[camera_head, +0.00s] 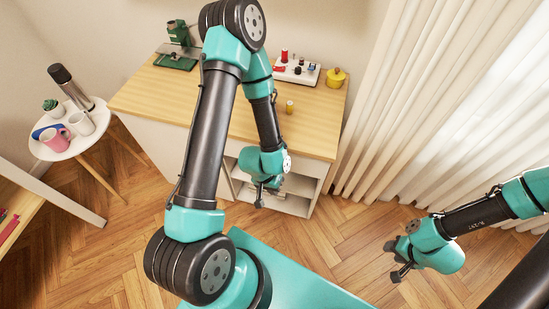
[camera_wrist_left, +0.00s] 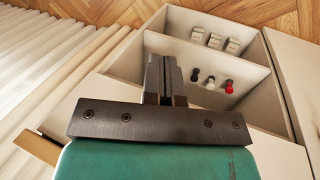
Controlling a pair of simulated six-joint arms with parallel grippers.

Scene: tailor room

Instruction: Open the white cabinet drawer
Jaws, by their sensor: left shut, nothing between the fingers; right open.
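The white cabinet (camera_head: 162,140) stands under a wooden top, with open shelves at its right part. It also shows close up in the left wrist view (camera_wrist_left: 150,48). My left gripper (camera_head: 261,197) is in front of these shelves, its fingers shut and empty. In the left wrist view its shut fingers (camera_wrist_left: 165,62) overlap the shelf opening; I cannot tell if they touch anything. A drawer front is not clearly seen, as my left arm and wrist cover much of the cabinet. My right gripper (camera_head: 398,262) is open and empty over the floor, away from the cabinet.
Spools (camera_wrist_left: 210,82) and small pale boxes (camera_wrist_left: 214,40) lie in the shelves. A green sewing machine (camera_head: 178,50), a spool tray (camera_head: 294,70) and a yellow pot (camera_head: 336,77) stand on the wooden top. A round table (camera_head: 70,148) is at left; white curtains (camera_head: 400,100) are at right.

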